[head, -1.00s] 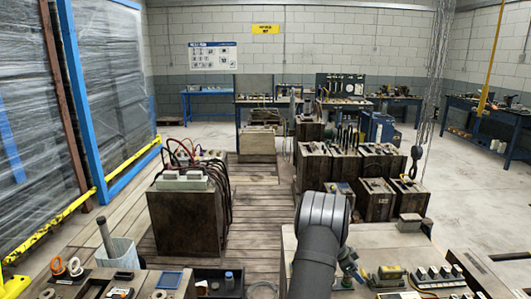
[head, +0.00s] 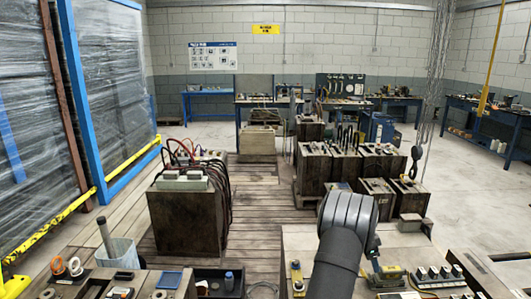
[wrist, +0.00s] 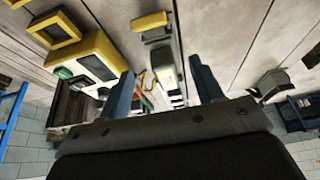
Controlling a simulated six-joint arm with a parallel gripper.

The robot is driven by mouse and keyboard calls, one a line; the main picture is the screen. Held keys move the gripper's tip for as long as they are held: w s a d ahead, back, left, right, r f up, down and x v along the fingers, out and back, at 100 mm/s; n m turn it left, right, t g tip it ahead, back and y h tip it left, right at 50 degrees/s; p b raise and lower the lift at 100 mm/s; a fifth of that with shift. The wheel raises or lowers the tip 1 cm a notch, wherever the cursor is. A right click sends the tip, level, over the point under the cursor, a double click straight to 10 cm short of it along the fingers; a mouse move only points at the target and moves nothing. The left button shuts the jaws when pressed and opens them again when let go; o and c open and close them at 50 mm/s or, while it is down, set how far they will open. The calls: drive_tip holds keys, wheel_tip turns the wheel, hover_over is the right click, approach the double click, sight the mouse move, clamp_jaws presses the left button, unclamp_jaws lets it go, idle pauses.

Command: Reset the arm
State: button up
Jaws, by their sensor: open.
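My gripper (wrist: 161,70) shows in the wrist view, its two blue-grey fingers spread wide apart. I see nothing held between them. Behind the gap, apart from the fingers as far as I can tell, is a pale narrow device with a yellow top (wrist: 158,42). In the head view my dark grey arm reaches over the near bench (head: 300,240) at the lower right, and it hides my gripper there.
Yellow-framed devices (wrist: 95,57) lie left of my fingers in the wrist view.

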drive_tip(key=shift+v, duration=2.6)
drive_tip(key=o, duration=0.9)
drive_tip(key=s+d+r+n+t+y, duration=0.1)
drive_tip(key=s+d+r+n+t, duration=0.1)
drive_tip(key=s+r+n, duration=0.55)
drive_tip(key=s+d+r+n+t+y, duration=0.15)
drive_tip(key=s+r+n, duration=0.25)
drive_tip(key=r+n, duration=0.65)
drive_tip(key=shift+t, duration=0.25)
drive_tip(key=x, duration=0.6)
drive_tip(key=d+x, duration=0.1)
drive_tip(key=x, duration=0.3)
drive_tip(key=shift+s+r, duration=0.1)
drive_tip(key=shift+s, duration=0.05)
drive_tip(key=v, duration=1)
drive_tip(key=shift+a, duration=0.1)
